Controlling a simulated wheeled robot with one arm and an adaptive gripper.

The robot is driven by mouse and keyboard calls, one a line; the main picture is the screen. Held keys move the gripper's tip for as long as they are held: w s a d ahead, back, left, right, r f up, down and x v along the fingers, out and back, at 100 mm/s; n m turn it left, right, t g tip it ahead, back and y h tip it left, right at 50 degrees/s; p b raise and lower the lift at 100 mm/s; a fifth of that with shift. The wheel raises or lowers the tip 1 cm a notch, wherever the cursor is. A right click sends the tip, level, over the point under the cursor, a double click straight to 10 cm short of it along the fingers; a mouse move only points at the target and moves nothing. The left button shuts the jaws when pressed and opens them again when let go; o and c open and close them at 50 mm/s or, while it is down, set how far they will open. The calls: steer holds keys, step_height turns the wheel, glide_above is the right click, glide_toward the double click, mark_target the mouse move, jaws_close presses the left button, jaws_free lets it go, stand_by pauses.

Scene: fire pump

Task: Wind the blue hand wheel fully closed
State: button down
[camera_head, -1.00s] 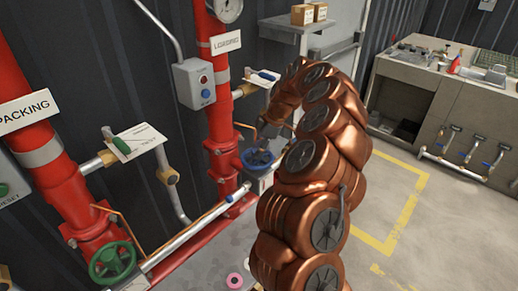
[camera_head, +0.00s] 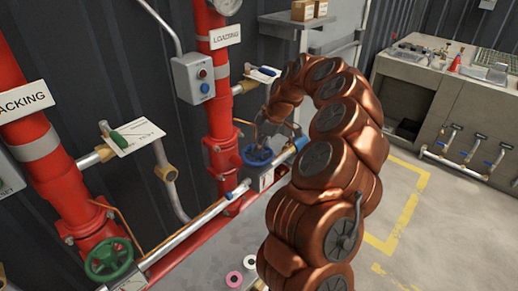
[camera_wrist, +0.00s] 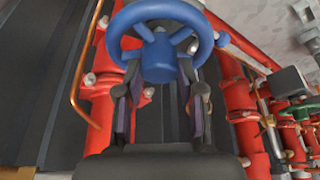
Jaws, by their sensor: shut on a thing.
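The blue hand wheel (camera_head: 258,157) sits on the red pipe under the LOADING sign, left of my arm. In the wrist view the wheel (camera_wrist: 121,22) fills the top middle, with its rim, spokes and hub in sight. My gripper (camera_wrist: 160,68) has one finger on each side of the hub, the tips reaching in under the rim. It is shut on the wheel; the exact contact is partly hidden by the rim. In the head view my gripper (camera_head: 268,128) is small and comes down on the wheel from above.
A green hand wheel (camera_head: 109,259) is on the PACKING pipe at left. A grey button box (camera_head: 193,79) and a tagged valve lever (camera_head: 262,75) are near the LOADING pipe. A pale pipe (camera_head: 190,232) runs low along the front. Open floor lies right of my arm.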

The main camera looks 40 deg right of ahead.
steer(key=m+b, duration=0.2)
steer(key=m+t+h+b, duration=0.1)
steer(key=m+b, duration=0.1)
steer(key=shift+f+m+b, duration=0.2)
steer(key=shift+m+b, duration=0.1)
steer(key=shift+r+m+h, duration=0.25)
steer(key=shift+m+h, duration=0.15)
steer(key=shift+m, duration=0.1)
steer(key=shift+f+b, duration=0.1)
steer(key=shift+b, duration=0.4)
steer(key=shift+f+m+b, duration=0.1)
steer(key=shift+m+b, duration=0.3)
steer(key=m+h+b, duration=0.1)
steer(key=m+b, duration=0.1)
steer(key=m+h+b, duration=0.1)
steer(key=m+b, duration=0.1)
steer(key=m, duration=0.1)
steer(key=shift+a+h+b, duration=0.15)
steer(key=shift+h+b, duration=0.15)
steer(key=shift+b, duration=0.05)
steer(key=shift+a+r+m+h+b, duration=0.15)
steer(key=shift+m+b, duration=0.1)
steer(key=shift+m, duration=0.3)
steer(key=shift+d+r+m+h+b, duration=0.15)
steer(key=shift+m+b, duration=0.1)
steer(key=shift+m, duration=0.3)
steer(key=shift+a+f, duration=0.1)
